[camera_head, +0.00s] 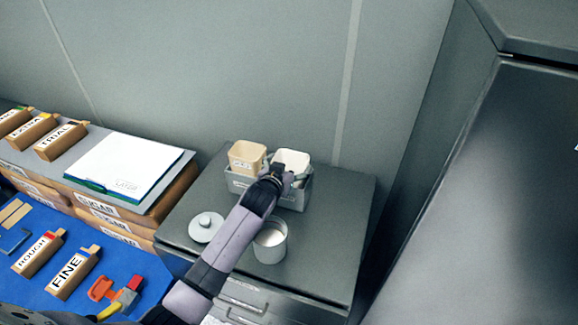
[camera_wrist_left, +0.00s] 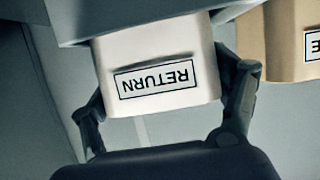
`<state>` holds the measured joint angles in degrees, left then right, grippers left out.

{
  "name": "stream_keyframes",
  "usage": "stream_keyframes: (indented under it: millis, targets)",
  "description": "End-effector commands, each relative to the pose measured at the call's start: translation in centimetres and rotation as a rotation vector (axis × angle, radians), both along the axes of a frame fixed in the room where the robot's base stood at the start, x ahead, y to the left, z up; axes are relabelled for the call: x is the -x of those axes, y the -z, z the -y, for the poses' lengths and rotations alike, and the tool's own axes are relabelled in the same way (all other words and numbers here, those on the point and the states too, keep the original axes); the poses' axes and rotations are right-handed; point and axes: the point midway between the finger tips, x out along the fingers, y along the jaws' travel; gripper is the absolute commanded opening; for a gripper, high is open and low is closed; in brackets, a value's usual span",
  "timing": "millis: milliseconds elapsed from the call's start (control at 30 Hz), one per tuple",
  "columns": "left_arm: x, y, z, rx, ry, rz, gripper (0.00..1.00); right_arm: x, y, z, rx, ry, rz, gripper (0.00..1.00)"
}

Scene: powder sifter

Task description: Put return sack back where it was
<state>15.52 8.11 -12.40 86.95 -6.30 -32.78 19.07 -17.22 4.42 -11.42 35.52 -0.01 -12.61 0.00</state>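The white return sack (camera_head: 292,158), box-shaped, is at the right side of a small grey tray (camera_head: 240,184) on the dark cabinet. In the left wrist view, the return sack (camera_wrist_left: 158,65) shows its RETURN label upside down, and the tray wall (camera_wrist_left: 140,20) hides its lower end. My left gripper (camera_head: 283,176) is in front of it; in the wrist view the left gripper (camera_wrist_left: 165,105) has a finger against each side of the sack. A tan sack (camera_head: 247,157) stands beside it in the tray. My right gripper is not in view.
A wall rises behind. A large dark cabinet (camera_head: 490,200) stands at the right. Labelled boxes and a blue mat (camera_head: 110,260) are at the left.

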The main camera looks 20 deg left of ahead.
Motion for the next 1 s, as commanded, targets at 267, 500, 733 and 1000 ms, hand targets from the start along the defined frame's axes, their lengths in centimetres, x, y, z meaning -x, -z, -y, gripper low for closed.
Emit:
stream_keyframes:
  millis: [267, 500, 733, 1000]
  targets:
    - [0.6, 1.8, 0.2, 0.005, 0.000, -0.032, 1.00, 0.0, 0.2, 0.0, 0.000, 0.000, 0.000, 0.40]
    - [0.6, 1.8, 0.2, 0.007, 0.001, -0.033, 1.00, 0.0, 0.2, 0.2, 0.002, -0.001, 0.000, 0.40]
    - [1.7, 1.4, 0.2, 0.007, 0.001, -0.032, 1.00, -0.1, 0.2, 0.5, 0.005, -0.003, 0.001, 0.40]
    - [6.1, -1.1, 0.0, 0.003, 0.001, -0.017, 1.00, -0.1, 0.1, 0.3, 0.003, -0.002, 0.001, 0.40]
